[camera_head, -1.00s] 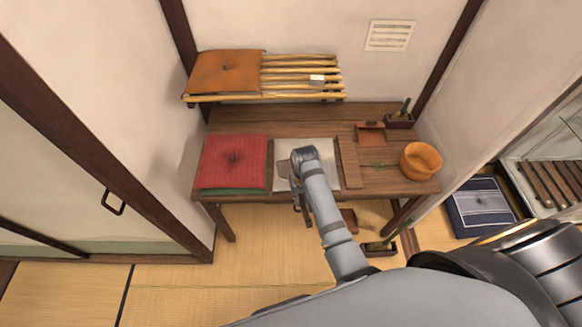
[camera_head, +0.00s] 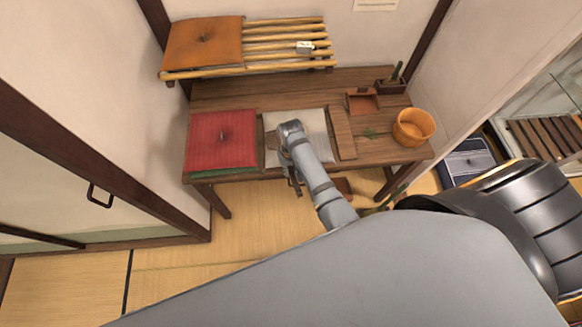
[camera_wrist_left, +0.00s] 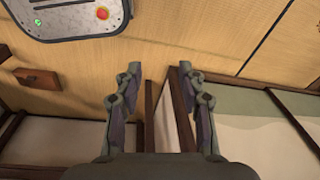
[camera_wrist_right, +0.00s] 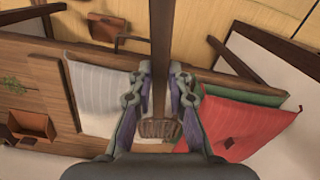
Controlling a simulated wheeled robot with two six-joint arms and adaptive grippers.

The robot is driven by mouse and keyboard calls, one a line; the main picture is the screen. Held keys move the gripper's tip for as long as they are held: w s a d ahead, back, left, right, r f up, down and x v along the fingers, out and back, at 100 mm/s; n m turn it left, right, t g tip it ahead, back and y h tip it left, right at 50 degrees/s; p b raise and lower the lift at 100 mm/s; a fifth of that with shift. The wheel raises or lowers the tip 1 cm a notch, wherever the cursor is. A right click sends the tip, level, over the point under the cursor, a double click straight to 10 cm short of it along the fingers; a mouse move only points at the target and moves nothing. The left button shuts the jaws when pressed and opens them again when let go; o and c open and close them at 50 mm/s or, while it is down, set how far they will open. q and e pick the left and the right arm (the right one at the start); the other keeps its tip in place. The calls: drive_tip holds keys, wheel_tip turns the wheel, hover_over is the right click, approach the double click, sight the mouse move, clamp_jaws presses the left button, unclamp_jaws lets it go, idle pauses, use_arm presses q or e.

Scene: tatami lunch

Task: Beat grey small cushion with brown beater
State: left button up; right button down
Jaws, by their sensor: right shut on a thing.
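The grey small cushion (camera_head: 314,124) lies on the wooden bench, right of the red cushion (camera_head: 221,138). It also shows in the right wrist view (camera_wrist_right: 88,78). My right gripper (camera_head: 294,186) is at the bench's front edge, by the grey cushion, which my arm partly hides. In the right wrist view the gripper (camera_wrist_right: 160,72) is shut on the brown beater's handle (camera_wrist_right: 160,35). The beater's woven head (camera_wrist_right: 160,129) shows between the fingers; in the head view it appears over the grey cushion's left side; contact cannot be told. My left gripper (camera_wrist_left: 158,74) is open and empty.
A slatted rack (camera_head: 290,48) with an orange cushion (camera_head: 203,42) is above the bench's back. An orange bucket (camera_head: 413,128), a brown dustpan-like box (camera_head: 362,101) and a planter (camera_head: 391,87) stand on the right.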

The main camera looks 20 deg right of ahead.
wheel_tip(320, 180, up, 5)
drive_tip(key=shift+r+b, duration=0.2)
drive_tip(key=shift+b, duration=0.2)
drive_tip(key=shift+s, duration=0.1)
drive_tip(key=shift+f, duration=0.25)
use_arm(q)
wheel_tip(320, 180, down, 5)
drive_tip(key=s+b, duration=0.3)
drive_tip(key=b, duration=0.2)
use_arm(e)
wheel_tip(320, 180, down, 9)
drive_tip(key=shift+r, duration=0.1)
drive_tip(key=shift+f, duration=0.2)
wheel_tip(320, 180, up, 7)
drive_tip(key=p, duration=0.6)
drive_tip(key=shift+p, duration=0.4)
wheel_tip(320, 180, up, 3)
drive_tip(key=shift+f+b, duration=0.15)
drive_tip(key=shift+b, duration=0.75)
drive_tip(key=shift+s+r, duration=0.1)
drive_tip(key=shift+r, duration=0.1)
use_arm(q)
drive_tip(key=r, duration=0.2)
drive_tip(key=w+r, duration=0.1)
drive_tip(key=r, duration=0.2)
drive_tip(key=shift+r, duration=0.15)
use_arm(e)
drive_tip(key=shift+f, duration=0.1)
